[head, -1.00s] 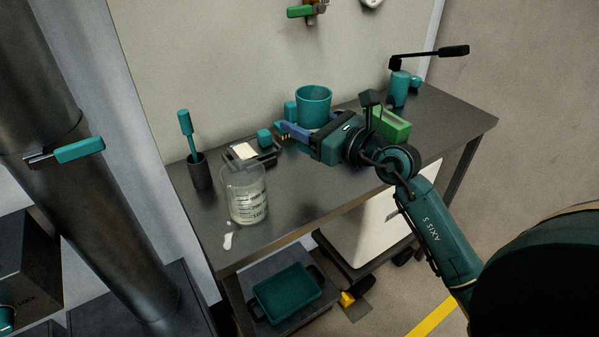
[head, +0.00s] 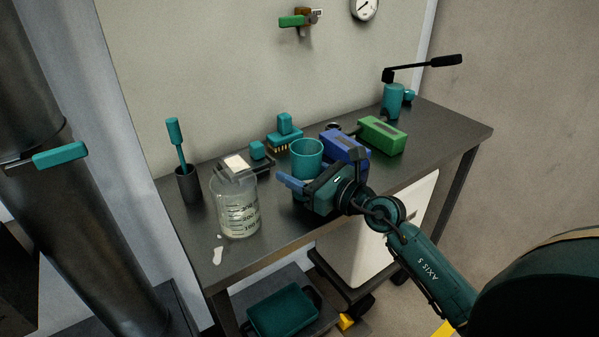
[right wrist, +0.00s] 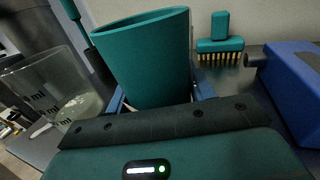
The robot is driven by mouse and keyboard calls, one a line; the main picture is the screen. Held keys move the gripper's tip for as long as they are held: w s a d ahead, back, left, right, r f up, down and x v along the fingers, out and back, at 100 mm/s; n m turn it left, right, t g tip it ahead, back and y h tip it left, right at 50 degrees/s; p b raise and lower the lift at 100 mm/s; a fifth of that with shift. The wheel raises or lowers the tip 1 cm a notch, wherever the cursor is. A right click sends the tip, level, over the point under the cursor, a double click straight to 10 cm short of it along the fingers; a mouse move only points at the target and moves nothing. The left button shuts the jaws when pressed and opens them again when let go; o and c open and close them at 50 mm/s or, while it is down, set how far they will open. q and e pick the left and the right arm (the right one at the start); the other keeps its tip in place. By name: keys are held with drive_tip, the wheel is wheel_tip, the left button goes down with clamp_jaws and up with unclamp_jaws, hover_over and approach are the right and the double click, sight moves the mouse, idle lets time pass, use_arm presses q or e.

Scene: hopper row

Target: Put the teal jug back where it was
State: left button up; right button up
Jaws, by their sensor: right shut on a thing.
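The teal jug (head: 306,157) is an open-topped, tapered vessel near the front middle of the bench. My right gripper (head: 296,183) is shut on it, with the blue fingers around its sides. In the right wrist view the jug (right wrist: 145,55) stands upright between the two fingers, and its lower part is hidden behind the gripper body. I cannot tell whether its base touches the bench. My left gripper is not in view.
A glass beaker (head: 238,215) stands left of the jug, beside a white spill (head: 217,256). A brush (head: 285,135) lies behind the jug. Blue (head: 345,147) and green (head: 382,135) boxes stand to the right. The bench's (head: 440,135) right end has free room.

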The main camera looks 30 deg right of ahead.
drive_tip(key=shift+f, duration=0.1)
drive_tip(key=o, duration=1)
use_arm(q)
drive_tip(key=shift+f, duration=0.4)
use_arm(e)
drive_tip(key=shift+o, duration=0.2)
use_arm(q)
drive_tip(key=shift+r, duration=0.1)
use_arm(e)
drive_tip(key=shift+r, duration=0.2)
drive_tip(key=b+v, duration=0.1)
drive_tip(key=v, duration=0.4)
drive_tip(key=b+v, duration=0.1)
drive_tip(key=v, duration=0.5)
drive_tip(key=shift+f, duration=0.2)
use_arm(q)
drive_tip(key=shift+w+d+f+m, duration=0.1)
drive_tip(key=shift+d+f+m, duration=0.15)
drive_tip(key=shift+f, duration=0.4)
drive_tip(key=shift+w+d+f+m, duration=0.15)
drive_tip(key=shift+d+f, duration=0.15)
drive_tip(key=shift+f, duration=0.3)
use_arm(e)
drive_tip(key=shift+s+d+r, duration=0.15)
drive_tip(key=shift+s+d, duration=0.05)
drive_tip(key=shift+s, duration=0.3)
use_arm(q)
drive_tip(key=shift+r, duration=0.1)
